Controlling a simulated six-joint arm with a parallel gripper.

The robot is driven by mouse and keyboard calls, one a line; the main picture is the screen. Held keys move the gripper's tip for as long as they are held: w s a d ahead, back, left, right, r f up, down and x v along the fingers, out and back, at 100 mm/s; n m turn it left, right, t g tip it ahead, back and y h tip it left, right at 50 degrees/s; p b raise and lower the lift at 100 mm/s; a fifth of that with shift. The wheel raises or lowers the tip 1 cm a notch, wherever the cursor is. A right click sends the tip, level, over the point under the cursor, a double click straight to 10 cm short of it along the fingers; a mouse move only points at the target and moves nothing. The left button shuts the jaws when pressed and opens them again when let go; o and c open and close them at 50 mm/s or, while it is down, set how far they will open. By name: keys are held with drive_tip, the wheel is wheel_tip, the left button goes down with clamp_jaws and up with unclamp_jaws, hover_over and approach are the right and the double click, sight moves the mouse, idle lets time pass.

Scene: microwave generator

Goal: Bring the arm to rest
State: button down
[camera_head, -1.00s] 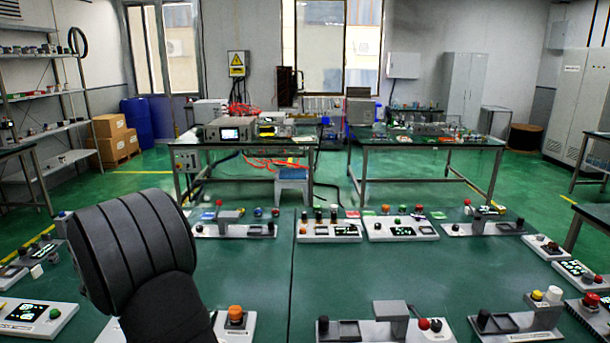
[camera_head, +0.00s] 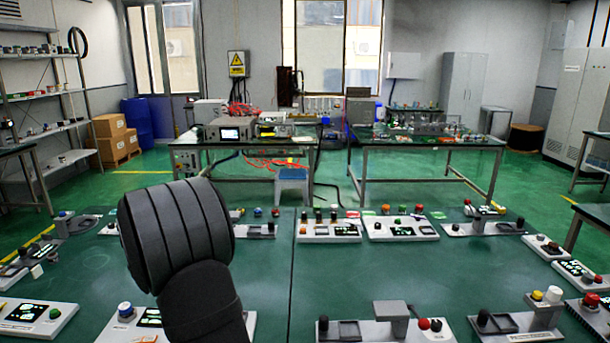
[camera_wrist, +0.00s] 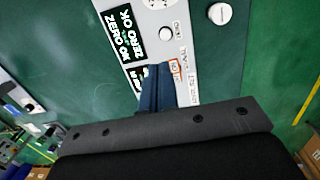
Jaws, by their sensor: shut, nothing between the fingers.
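My gripper (camera_wrist: 155,88) shows in the wrist view as two dark blue fingers pressed together, with nothing between them. In that view the fingers overlap a light grey control panel (camera_wrist: 185,60) with lit "ZERO OK" displays (camera_wrist: 125,35) and a white round button (camera_wrist: 166,33). I cannot tell the gap between the fingertips and the panel. In the head view my dark grey arm link stands at the lower left, and the gripper is not visible there.
A green table (camera_head: 340,265) carries several control panels around its edges, including one with a raised grey block (camera_head: 391,309). The table's middle is clear. Workbenches (camera_head: 425,143) and an instrument with a screen (camera_head: 230,130) stand behind.

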wheel_tip(320, 180, down, 9)
wheel_tip(320, 180, up, 10)
drive_tip(key=shift+a+f+g+y, duration=0.2)
drive_tip(key=shift+f+g+y, duration=0.1)
drive_tip(key=shift+y, duration=0.1)
drive_tip(key=shift+f, duration=0.1)
idle(0.6)
drive_tip(key=shift+d+f+h, duration=0.15)
drive_tip(key=shift+d+h, duration=0.1)
drive_tip(key=shift+h, duration=0.15)
idle(1.1)
